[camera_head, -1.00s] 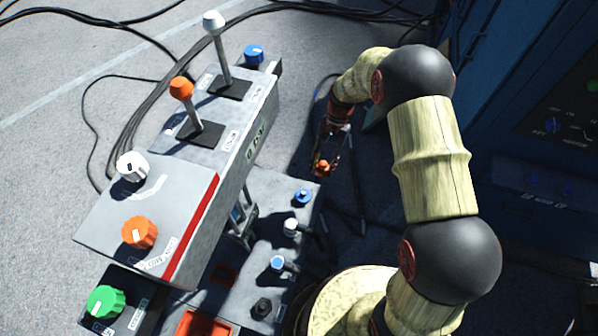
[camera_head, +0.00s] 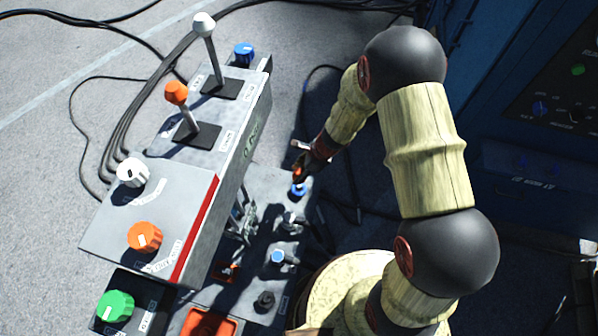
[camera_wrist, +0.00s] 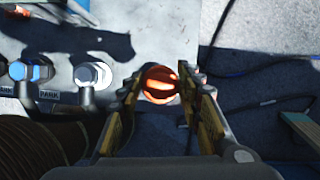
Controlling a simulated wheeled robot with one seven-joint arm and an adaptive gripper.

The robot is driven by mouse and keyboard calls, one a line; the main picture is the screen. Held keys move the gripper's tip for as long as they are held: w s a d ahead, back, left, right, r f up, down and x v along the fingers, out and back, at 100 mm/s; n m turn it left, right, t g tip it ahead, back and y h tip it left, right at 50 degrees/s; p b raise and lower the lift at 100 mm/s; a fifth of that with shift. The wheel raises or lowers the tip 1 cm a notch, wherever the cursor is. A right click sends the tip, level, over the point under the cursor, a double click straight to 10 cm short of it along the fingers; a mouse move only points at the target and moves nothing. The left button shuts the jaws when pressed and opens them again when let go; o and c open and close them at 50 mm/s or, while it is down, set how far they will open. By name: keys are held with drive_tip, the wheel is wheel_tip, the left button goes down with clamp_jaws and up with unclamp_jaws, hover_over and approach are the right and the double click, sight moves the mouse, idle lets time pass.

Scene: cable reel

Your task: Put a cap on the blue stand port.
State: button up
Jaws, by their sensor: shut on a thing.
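My gripper (camera_head: 303,168) is shut on an orange cap (camera_head: 298,174). In the wrist view the cap (camera_wrist: 160,85) sits between the two fingertips. In the head view the cap is directly over the blue stand port (camera_head: 298,189), at the far end of the row of ports on the grey base panel (camera_head: 262,186). I cannot tell whether cap and port touch. In the wrist view the blue port is hidden behind the cap and fingers.
Nearer in the row are a white port (camera_wrist: 92,75), a port with a blue top (camera_head: 278,257) and a black one (camera_head: 265,300). The grey console (camera_head: 150,205) with levers and knobs rises close on the left. A blue cabinet (camera_head: 530,150) stands on the right.

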drive_tip(key=shift+f+b, duration=3.25)
drive_tip(key=shift+f, duration=0.75)
drive_tip(key=shift+f, duration=0.2)
drive_tip(key=o, duration=1.2)
drive_tip(key=shift+o, duration=0.2)
drive_tip(key=v, duration=1.2)
